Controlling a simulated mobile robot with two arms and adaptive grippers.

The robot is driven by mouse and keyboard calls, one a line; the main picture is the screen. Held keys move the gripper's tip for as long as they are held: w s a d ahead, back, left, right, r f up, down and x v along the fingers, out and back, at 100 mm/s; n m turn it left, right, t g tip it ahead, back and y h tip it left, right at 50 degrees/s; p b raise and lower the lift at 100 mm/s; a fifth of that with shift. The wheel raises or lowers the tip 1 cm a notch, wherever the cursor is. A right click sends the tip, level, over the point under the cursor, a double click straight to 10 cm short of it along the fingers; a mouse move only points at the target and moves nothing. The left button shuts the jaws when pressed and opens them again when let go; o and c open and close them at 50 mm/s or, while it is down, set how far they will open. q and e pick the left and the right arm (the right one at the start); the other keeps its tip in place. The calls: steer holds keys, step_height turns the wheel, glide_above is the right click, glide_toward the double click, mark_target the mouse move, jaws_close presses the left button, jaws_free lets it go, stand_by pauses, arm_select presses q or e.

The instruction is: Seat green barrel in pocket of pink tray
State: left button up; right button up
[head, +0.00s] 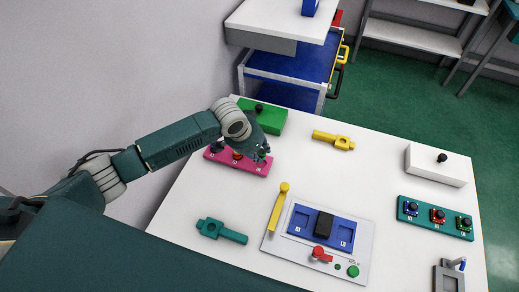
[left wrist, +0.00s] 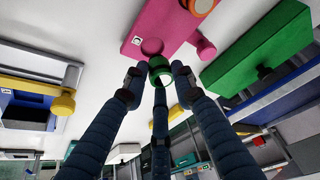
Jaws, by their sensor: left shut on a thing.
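The pink tray (head: 222,159) lies at the left side of the white table, and shows at the top of the left wrist view (left wrist: 140,36). My left gripper (head: 262,154) is over the tray's right end. It is shut on the green barrel (left wrist: 157,64), which sits between the fingertips beside a round pocket (left wrist: 152,47) that looks empty. I cannot tell whether the barrel touches the tray. An orange barrel (left wrist: 200,6) is in the tray's neighbouring pocket. The green barrel is mostly hidden in the head view. My right gripper is not in view.
A green block with a black knob (head: 268,118) stands right behind the tray. A yellow part (head: 333,140), a teal part (head: 221,231) and a blue fixture panel (head: 301,223) lie nearby. A teal tray (head: 410,219) and a white block (head: 425,165) are at the right.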

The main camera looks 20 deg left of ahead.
arm_select(q)
steer(key=shift+f, duration=1.7)
steer(key=shift+f, duration=0.1)
steer(key=o, duration=1.2)
steer(key=shift+c, duration=0.2)
steer(key=v, duration=1.2)
steer(key=shift+w, duration=0.1)
